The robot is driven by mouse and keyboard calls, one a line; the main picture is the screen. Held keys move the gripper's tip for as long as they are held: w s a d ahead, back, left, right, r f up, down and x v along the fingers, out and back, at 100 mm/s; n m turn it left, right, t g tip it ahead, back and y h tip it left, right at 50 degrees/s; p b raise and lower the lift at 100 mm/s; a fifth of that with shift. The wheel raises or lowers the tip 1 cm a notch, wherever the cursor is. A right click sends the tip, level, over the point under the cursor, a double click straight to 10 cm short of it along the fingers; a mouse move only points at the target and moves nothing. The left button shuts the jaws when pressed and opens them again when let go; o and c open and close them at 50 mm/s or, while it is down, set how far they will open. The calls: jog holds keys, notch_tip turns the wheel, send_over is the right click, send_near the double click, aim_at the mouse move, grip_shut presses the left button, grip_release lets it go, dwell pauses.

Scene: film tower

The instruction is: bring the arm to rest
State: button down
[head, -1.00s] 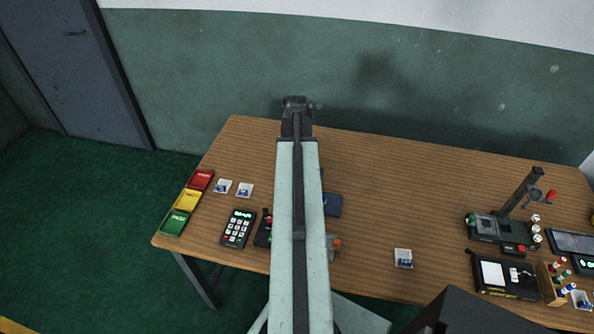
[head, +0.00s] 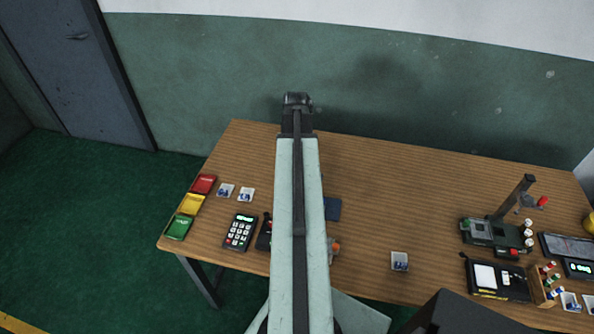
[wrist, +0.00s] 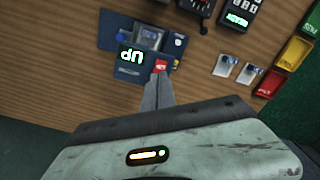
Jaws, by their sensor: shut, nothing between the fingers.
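My arm (head: 298,190) stretches straight up the middle of the head view over the wooden table. Its dark far end (head: 297,101) stands in front of the green wall. My gripper is hidden behind the arm in the head view. In the wrist view my gripper's dark fingers (wrist: 160,77) are together and empty, in front of the pale gripper body with an orange light. Past the fingertips lies a dark blue item (wrist: 140,68) with a lit display; I cannot tell whether the tips touch it. Part of a blue item (head: 332,208) shows beside the arm in the head view.
Red (head: 203,184), yellow (head: 192,204) and green (head: 178,227) trays line the table's left edge. A keypad (head: 240,232) and small cards lie near them. A stand (head: 490,232), a black box (head: 496,279) and several small bottles crowd the right. The table's back middle is clear.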

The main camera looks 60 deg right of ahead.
jog(key=shift+r+p, duration=0.55)
jog(key=shift+r, duration=0.4)
jog(key=w+a+n, duration=0.5)
jog(key=w+a, duration=1.4)
jog(key=a, duration=0.2)
jog(key=w+a+n, duration=0.2)
jog(key=a+n, duration=0.1)
jog(key=a, duration=2.6)
jog(key=shift+w+a+f+b, duration=0.2)
jog(key=shift+w+f+b, duration=0.1)
jog(key=shift+w, duration=0.1)
